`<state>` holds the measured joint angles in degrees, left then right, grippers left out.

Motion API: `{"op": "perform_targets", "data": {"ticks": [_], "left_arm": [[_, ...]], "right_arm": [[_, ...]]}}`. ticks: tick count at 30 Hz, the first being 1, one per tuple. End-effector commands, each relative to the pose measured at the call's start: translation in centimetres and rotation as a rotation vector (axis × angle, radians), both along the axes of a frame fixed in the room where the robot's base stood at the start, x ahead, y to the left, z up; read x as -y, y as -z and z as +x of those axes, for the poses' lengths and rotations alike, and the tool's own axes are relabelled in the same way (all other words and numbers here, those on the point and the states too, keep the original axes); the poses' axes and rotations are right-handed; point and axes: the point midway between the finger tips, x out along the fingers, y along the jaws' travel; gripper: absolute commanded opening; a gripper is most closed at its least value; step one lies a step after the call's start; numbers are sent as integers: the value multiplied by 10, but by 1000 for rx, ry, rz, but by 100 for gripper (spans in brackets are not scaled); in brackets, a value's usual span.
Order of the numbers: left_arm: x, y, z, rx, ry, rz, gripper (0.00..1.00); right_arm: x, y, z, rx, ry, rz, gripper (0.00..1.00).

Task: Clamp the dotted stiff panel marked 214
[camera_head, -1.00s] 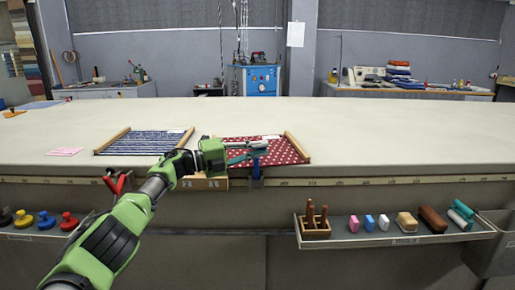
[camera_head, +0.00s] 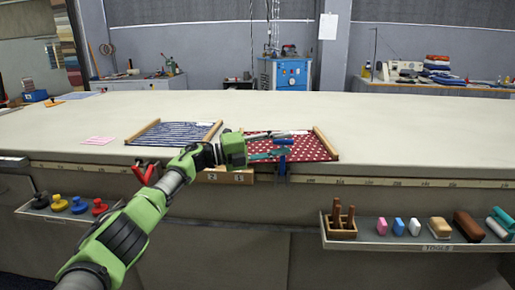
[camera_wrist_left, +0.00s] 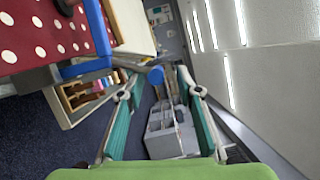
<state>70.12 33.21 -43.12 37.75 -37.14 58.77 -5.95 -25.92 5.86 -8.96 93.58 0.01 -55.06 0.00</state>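The dotted panel (camera_head: 300,148), red with white dots and wooden end bars, lies on the table near its front edge. It also shows in the wrist view (camera_wrist_left: 45,38). A blue clamp (camera_head: 283,170) sits at the table edge by the panel; its blue frame shows in the wrist view (camera_wrist_left: 97,25). A round blue knob (camera_wrist_left: 155,75) appears between the fingertips there, with no clear contact. My left gripper (camera_head: 272,146) is over the panel's front left part, its teal-padded fingers spread apart in the wrist view (camera_wrist_left: 160,94). No readable 214 shows. My right gripper is out of view.
A blue striped panel (camera_head: 173,134) lies to the left, with a red clamp (camera_head: 147,173) at the edge. A tool tray (camera_head: 440,243) hangs at the front right, and coloured knobs (camera_head: 80,205) sit front left. The table behind the panels is clear.

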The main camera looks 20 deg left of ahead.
Motion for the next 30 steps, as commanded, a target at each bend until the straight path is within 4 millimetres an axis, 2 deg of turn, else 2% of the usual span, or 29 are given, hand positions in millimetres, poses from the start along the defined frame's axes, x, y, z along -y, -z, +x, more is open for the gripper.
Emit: {"op": "perform_targets", "data": {"ticks": [1, 9, 15, 30], "left_arm": [[-29, -3, -3, 5, -43, -2, 30], [-57, 1, -39, 3, -15, 3, 30], [-64, 2, -50, 2, -3, 5, 30], [-62, 4, -51, 0, -1, 4, 30]], "right_arm": [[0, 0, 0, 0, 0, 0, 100], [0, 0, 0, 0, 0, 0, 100], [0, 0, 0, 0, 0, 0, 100], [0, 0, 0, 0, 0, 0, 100]]}}
